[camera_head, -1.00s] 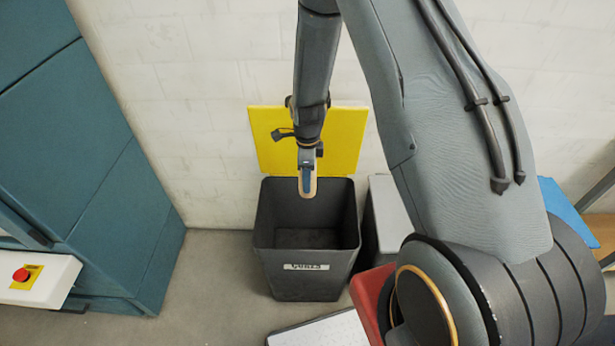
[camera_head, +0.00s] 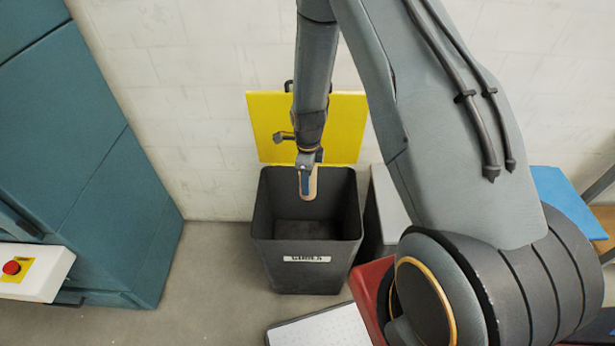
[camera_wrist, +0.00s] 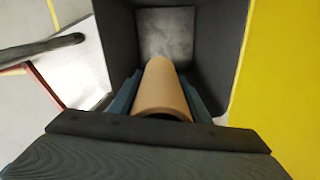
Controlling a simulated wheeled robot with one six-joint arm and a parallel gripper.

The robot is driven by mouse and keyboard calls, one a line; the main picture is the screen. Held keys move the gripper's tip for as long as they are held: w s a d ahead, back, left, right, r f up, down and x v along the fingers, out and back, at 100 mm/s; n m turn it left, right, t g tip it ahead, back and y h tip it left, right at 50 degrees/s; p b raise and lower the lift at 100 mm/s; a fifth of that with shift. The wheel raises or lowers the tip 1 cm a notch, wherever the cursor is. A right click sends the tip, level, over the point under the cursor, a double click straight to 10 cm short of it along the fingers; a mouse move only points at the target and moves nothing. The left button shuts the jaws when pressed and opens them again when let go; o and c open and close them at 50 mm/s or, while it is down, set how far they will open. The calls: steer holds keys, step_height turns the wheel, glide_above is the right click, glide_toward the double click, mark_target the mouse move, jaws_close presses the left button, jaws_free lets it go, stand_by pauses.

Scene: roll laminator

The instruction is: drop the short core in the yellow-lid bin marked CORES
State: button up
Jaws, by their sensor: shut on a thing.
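The short core is a tan cardboard tube (camera_wrist: 162,90), and it also shows edge-on in the head view (camera_head: 312,184). My gripper (camera_head: 307,182) is shut on it, with a blue-grey finger on each side in the wrist view (camera_wrist: 160,95). The bin (camera_head: 305,272) is dark grey, with a white label on its front too blurred to read surely. Its yellow lid (camera_head: 345,120) stands open against the wall behind. The gripper and core hang at the bin's mouth. In the wrist view the bin's inside (camera_wrist: 165,35) looks empty below the core.
A second bin with a pale lid (camera_head: 391,205) stands close to the right. A red object (camera_head: 369,295) and a white-topped box (camera_head: 322,330) are in front. A teal machine (camera_head: 80,190) with a red button (camera_head: 11,267) stands at left. Floor between is clear.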

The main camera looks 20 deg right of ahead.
steer(key=shift+f, duration=0.1)
steer(key=o, duration=1.3)
steer(key=shift+r+b, duration=1.1)
steer(key=shift+r, duration=2.8)
